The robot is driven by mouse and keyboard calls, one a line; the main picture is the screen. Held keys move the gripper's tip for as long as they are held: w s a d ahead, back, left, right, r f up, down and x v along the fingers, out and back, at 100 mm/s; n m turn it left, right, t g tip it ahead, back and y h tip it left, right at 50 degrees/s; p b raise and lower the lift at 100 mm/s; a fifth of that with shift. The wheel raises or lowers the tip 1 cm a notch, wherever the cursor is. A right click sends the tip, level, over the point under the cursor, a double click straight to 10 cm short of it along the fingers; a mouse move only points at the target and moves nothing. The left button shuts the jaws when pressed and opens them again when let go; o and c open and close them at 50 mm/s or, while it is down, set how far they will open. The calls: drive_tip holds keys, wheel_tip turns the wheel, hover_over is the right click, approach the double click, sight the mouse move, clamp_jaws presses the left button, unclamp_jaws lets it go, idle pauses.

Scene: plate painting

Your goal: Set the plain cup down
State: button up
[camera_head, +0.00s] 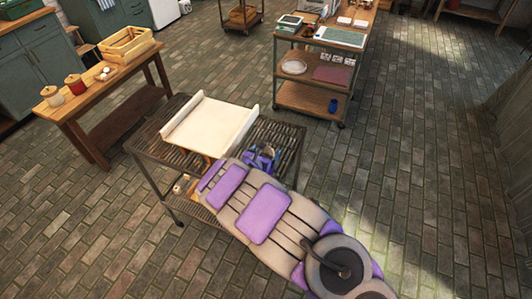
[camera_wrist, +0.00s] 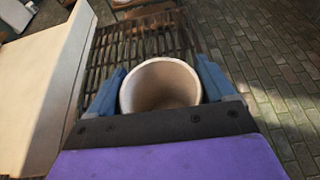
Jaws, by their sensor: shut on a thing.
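The plain cup (camera_wrist: 160,84) is a pale cream, round, open-topped cup, upright or nearly so in the wrist view, with its empty inside showing. My gripper (camera_wrist: 160,78) is shut on it, one blue finger on each side. In the head view my gripper (camera_head: 262,157) is over the right part of the slatted table (camera_head: 287,134), and the cup is mostly hidden there. The slats (camera_wrist: 137,42) show behind the cup in the wrist view. I cannot tell whether the cup's base touches the table.
A cream board with raised edges (camera_head: 212,124) lies on the slatted table, left of my gripper. A wooden bench (camera_head: 125,70) with jars and a crate (camera_head: 126,44) stands at left. A cart (camera_head: 312,95) with trays stands behind. Brick floor is clear at right.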

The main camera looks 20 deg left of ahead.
drive_tip(key=shift+a+f, duration=0.25)
drive_tip(key=shift+a, duration=0.15)
drive_tip(key=o, duration=1)
drive_tip(key=shift+s+a+f, duration=0.1)
drive_tip(key=shift+a+f, duration=0.15)
drive_tip(key=shift+a, duration=0.75)
drive_tip(key=shift+o, duration=0.5)
drive_tip(key=shift+a+f, duration=0.1)
drive_tip(key=shift+a, duration=0.15)
drive_tip(key=shift+d, duration=0.4)
drive_tip(key=shift+s+d+r, duration=0.7)
drive_tip(key=shift+s+r, duration=0.15)
drive_tip(key=shift+r, duration=0.15)
drive_tip(key=p+v, duration=0.2)
drive_tip(key=v, duration=0.8)
drive_tip(key=shift+a, duration=0.2)
